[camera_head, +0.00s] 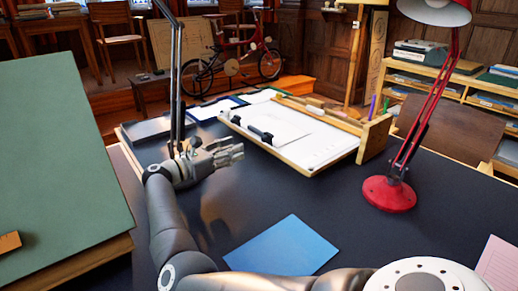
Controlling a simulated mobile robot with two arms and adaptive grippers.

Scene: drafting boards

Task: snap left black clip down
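A drawing board (325,160) with a wooden rim and white paper lies on the dark desk. Two small black clips show along its near left part: the left black clip (235,119) and another black clip (262,135) to its right. The left clip looks raised, but it is too small to be sure. My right gripper (236,153) is in front of the board, nearer the camera and left of its near edge, apart from both clips. Its fingers point right and hold nothing that I can see; their gap is unclear. My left gripper is out of view.
A red lamp (390,193) stands right of the board. A thin dark lamp post (177,80) rises just behind my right wrist. A blue sheet (282,246) lies on the near desk. A large green board (55,165) fills the left. Bare desk lies between the board and blue sheet.

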